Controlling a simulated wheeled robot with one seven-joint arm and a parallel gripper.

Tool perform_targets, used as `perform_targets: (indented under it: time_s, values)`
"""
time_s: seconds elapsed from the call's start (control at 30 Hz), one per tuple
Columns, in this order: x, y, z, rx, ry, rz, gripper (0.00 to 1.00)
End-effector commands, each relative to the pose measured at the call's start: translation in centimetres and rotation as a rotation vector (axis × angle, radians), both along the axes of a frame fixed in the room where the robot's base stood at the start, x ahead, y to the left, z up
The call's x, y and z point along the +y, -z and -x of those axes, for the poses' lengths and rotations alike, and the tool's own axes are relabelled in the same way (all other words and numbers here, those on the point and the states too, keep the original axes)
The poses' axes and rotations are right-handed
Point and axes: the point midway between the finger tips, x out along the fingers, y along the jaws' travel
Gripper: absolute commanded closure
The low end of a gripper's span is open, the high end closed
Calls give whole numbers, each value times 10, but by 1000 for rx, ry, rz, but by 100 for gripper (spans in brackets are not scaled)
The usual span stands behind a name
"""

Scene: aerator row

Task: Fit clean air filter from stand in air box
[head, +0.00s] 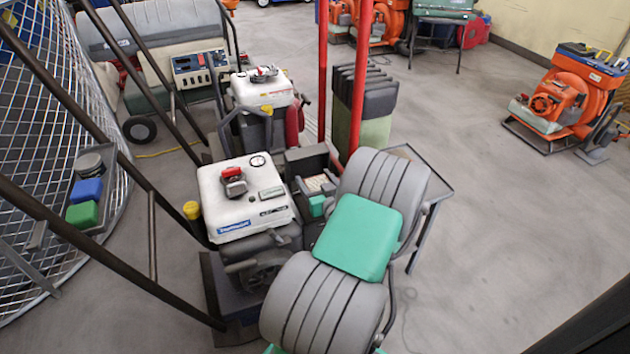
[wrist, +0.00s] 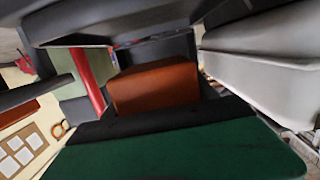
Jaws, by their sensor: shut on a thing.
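In the wrist view my gripper (wrist: 150,82) is shut on an orange-brown block (wrist: 155,90), which I take to be the air filter. The block's broad face shows between dark parts. In the head view my arm hides the gripper and the block. A dark open-looking housing (head: 307,160), likely the air box, stands right of the engine's white tank (head: 243,197). I cannot tell whether the block touches the housing. A grey stand (head: 441,182) is partly hidden behind my arm.
A pale tank-like body (wrist: 270,50) is close on the right in the wrist view. Red posts (head: 361,75) and a green bag (head: 362,128) rise behind the engine. Dark handle bars (head: 110,262) cross the left side. Open floor (head: 515,235) lies to the right.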

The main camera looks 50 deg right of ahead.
Motion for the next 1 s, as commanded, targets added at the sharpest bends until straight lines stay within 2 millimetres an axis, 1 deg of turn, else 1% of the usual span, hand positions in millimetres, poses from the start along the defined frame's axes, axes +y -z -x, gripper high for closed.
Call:
perform_targets:
  time_s: [0.27,1.0]
  values:
    - [0,0,0,-1,0,-1,69]
    - [0,21,0,-1,0,-1,69]
